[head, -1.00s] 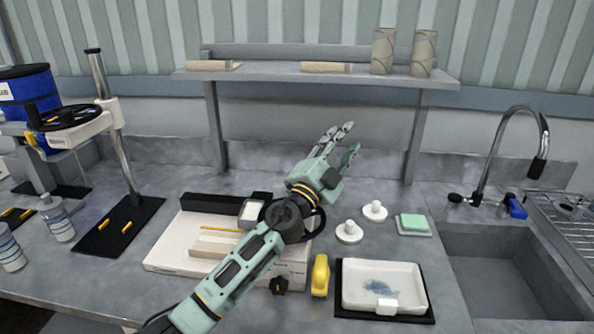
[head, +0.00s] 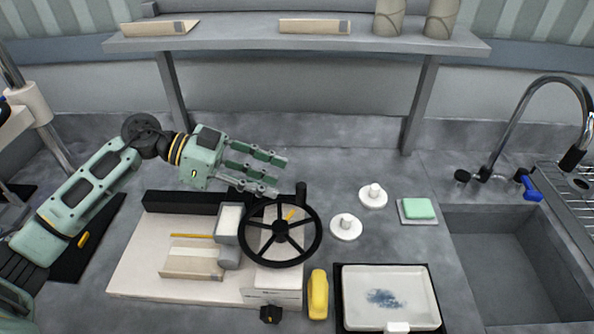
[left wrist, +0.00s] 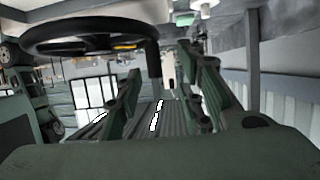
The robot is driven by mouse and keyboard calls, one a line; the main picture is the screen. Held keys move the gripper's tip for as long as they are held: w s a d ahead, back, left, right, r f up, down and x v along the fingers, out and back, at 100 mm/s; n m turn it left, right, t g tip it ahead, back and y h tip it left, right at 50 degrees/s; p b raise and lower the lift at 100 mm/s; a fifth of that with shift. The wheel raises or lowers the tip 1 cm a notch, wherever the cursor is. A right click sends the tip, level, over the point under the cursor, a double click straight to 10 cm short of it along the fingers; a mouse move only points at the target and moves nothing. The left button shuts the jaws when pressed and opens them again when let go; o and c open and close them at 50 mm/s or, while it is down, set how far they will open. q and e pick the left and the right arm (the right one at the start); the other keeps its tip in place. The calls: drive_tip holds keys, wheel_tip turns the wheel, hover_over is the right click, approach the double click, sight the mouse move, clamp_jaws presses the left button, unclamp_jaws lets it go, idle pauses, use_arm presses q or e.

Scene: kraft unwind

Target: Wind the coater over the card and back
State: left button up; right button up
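The coater is a white base (head: 130,275) with a black spoked handwheel (head: 281,258) at its right. An upright black crank knob (head: 301,194) stands on the wheel's far rim. A grey-white carriage (head: 229,246) sits left of the wheel, beside a pale tan card or block (head: 192,262); I cannot tell whether they touch. My left gripper (head: 277,173) reaches in from the left behind the wheel, its fingers apart and empty, just left of the knob. In the left wrist view the knob (left wrist: 152,60) shows between the spread fingers (left wrist: 165,90). My right gripper is not in view.
A yellow tool (head: 318,294) and a tray (head: 350,290) in a black frame lie front right. Two white knobbed discs (head: 346,228) and a green sponge (head: 418,208) stand right of the wheel. A sink (head: 495,265) is at the right, a shelf (head: 230,40) above.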

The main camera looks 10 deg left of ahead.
sight(301, 194)
use_arm(q)
drive_tip(key=shift+s+d, duration=0.1)
drive_tip(key=shift+s, duration=0.05)
drive_tip(key=d, duration=0.1)
drive_tip(key=d+p, duration=0.1)
drive_tip(key=d+f, duration=0.1)
drive_tip(key=shift+s+d, duration=0.25)
drive_tip(key=shift+d, duration=0.1)
drive_tip(key=p+x, duration=0.1)
drive_tip(key=x, duration=0.1)
drive_tip(key=shift+w+d+f, duration=0.1)
drive_tip(key=shift+w+d, duration=0.05)
drive_tip(key=shift+d, duration=0.1)
drive_tip(key=shift+w+d+f, duration=0.1)
drive_tip(key=shift+d+f, duration=0.1)
drive_tip(key=shift+d, duration=0.1)
drive_tip(key=shift+d+f, duration=0.15)
drive_tip(key=shift+w, duration=0.1)
clamp_jaws()
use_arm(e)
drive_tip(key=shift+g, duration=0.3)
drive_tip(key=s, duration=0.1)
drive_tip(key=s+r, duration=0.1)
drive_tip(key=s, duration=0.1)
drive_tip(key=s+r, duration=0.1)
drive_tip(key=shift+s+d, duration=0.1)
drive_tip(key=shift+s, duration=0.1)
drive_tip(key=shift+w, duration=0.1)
